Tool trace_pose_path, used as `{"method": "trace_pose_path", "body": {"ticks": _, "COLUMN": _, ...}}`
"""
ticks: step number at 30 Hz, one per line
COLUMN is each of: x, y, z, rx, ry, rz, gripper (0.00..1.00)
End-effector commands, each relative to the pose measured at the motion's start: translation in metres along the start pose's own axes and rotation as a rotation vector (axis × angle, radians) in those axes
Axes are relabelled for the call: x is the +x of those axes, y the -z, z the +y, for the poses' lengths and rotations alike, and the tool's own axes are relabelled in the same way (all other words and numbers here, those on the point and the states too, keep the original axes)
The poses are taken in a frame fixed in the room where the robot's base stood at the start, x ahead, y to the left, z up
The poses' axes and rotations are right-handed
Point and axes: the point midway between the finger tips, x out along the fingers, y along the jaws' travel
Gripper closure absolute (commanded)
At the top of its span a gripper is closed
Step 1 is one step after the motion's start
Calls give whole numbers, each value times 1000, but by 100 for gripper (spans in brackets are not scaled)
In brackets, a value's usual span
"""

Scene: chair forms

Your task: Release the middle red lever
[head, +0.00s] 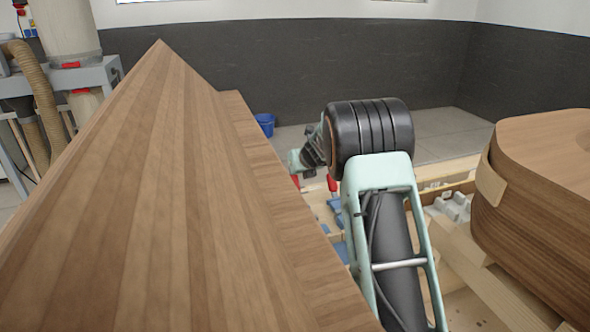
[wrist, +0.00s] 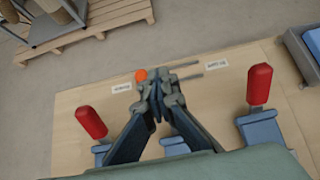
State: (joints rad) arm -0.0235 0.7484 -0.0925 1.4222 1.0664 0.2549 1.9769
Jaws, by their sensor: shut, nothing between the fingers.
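In the wrist view my gripper (wrist: 160,88) is shut and empty, above a light wooden board (wrist: 70,150). A red lever (wrist: 91,122) stands on a blue-grey clamp at the left, and another red lever (wrist: 259,84) stands on a clamp at the right. Between them, a blue clamp base (wrist: 175,143) shows behind my fingers. A small orange-red tip (wrist: 141,75) shows just left of my fingertips; whether it belongs to the middle lever I cannot tell. Most of the middle lever is hidden. In the head view, a red lever (head: 333,183) shows beside my arm.
A large striped wooden form (head: 170,190) fills the left of the head view and hides part of the bench. A curved wooden form (head: 540,190) stands at the right. A pallet (wrist: 100,20) lies on the floor beyond the board. Small labels (wrist: 217,63) lie on the board.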

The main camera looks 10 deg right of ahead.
Motion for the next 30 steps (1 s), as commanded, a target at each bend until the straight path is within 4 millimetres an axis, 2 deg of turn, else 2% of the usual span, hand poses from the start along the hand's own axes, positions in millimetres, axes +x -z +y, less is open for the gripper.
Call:
{"method": "trace_pose_path", "body": {"ticks": 8, "x": 0, "y": -5, "z": 2, "rx": 0, "ry": 2, "rz": -10, "gripper": 100}}
{"method": "trace_pose_path", "body": {"ticks": 13, "x": -10, "y": -6, "z": 1, "rx": 0, "ry": 2, "rz": -11, "gripper": 100}}
{"method": "trace_pose_path", "body": {"ticks": 30, "x": -106, "y": -1, "z": 1, "rx": 0, "ry": 1, "rz": -9, "gripper": 100}}
